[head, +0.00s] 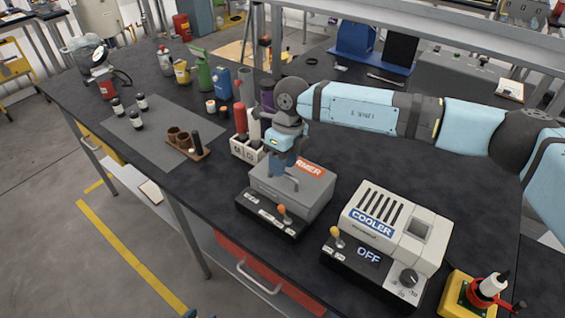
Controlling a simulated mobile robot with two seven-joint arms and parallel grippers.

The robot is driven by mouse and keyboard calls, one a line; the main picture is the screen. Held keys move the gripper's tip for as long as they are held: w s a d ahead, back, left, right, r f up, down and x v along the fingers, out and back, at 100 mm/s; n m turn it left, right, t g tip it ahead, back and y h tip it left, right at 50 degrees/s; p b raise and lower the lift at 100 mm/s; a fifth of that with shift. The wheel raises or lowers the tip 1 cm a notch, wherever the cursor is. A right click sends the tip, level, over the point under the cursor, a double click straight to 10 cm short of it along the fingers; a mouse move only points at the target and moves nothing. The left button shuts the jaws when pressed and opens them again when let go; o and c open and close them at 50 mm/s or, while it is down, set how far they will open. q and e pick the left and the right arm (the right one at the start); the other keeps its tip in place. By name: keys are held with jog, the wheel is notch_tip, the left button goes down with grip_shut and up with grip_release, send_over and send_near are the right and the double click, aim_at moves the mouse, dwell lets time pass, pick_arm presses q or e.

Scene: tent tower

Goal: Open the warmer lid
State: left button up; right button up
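The warmer (318,198) is a grey box with an orange label on top and a dark front panel with an orange-knobbed lever. It stands near the front edge of the black bench, and its lid looks shut. My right arm reaches in from the right, and my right gripper (282,172) points down at the left part of the warmer's lid, over its front handle. Whether the fingers touch the handle is too small to tell, and so is their opening. My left gripper is not in view.
The cooler (405,224), with its "OFF" display, stands to the right of the warmer. A yellow box with a red part (470,292) is at the lower right. A white holder with bottles (245,148) is close behind the warmer's left side. A grey mat (155,122) lies farther left.

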jog(key=shift+f, duration=0.5)
jog(key=shift+s, duration=0.1)
grip_shut()
jog(key=shift+r, duration=0.1)
